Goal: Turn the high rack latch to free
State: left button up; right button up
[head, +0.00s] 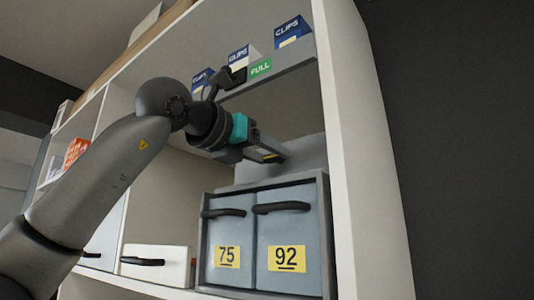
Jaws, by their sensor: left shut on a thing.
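My left gripper (275,156) reaches in from the left, below the upper shelf and above the two blue-grey bins. Its fingers are shut on a small dark piece at their tips, in front of a plain grey panel (298,154). The piece is mostly hidden by the fingers; its place fits the rack latch, but I cannot make out its shape or which way it is turned. The grey rack (326,235) below holds a bin marked 75 (221,281) and a bin marked 92 (282,200). My right gripper is not in view.
A white drawer (155,262) sits lower left. The white side wall (365,170) bounds the unit on the right.

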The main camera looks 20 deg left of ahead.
pick_arm(q)
grip_shut()
jog(key=shift+n, duration=0.3)
jog(key=n+b, duration=0.1)
jog(key=n, duration=0.1)
jog(key=shift+n+b, duration=0.35)
jog(key=shift+n, duration=0.05)
jog(key=n+b, duration=0.2)
jog(key=n, duration=0.3)
jog(key=shift+n, duration=0.3)
jog(key=n+b, duration=0.1)
jog(key=n, duration=0.3)
jog(key=shift+a, duration=0.1)
jog(key=shift+n+b, duration=0.8)
jog(key=shift+n, duration=1.7)
